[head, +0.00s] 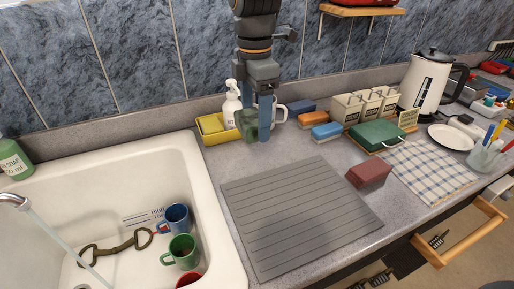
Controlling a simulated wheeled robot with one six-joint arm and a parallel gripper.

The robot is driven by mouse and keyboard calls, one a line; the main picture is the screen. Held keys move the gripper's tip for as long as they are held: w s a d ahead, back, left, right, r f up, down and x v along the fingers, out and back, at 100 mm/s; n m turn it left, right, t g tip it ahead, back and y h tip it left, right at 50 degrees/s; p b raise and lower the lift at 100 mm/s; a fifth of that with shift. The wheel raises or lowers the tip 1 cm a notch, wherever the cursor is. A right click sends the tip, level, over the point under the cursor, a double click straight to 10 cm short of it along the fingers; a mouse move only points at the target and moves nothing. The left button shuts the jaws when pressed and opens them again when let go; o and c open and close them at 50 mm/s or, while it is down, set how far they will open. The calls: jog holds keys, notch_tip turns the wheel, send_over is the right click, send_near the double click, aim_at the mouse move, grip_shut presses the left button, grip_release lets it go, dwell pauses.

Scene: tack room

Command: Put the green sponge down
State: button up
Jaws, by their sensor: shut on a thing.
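My gripper (254,133) reaches down from the top of the head view, its blue fingers pointing at the counter. It is shut on the green sponge (247,125), a dull green block partly hidden by the fingers. The sponge is behind the grey ribbed draining mat (290,215), near the yellow tray (212,137). I cannot tell whether the sponge touches the counter.
A white spray bottle (231,103) and a white mug (279,112) stand close to the gripper. Sponges, including an orange-topped one (312,119) and a blue-topped one (327,131), lie to the right. A dark red block (369,174) sits beside the mat. The sink (95,155) is left. The mat is bare.

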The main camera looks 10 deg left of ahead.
notch_tip(320, 180, down, 10)
jog(key=shift+w+r+p, duration=0.1)
jog(key=shift+p, duration=1.15)
jog(key=shift+f, duration=0.25)
jog(key=shift+f, duration=0.2)
jog(key=o, duration=0.8)
notch_tip(320, 180, up, 12)
jog(key=b, duration=0.3)
jog(key=shift+r, duration=0.4)
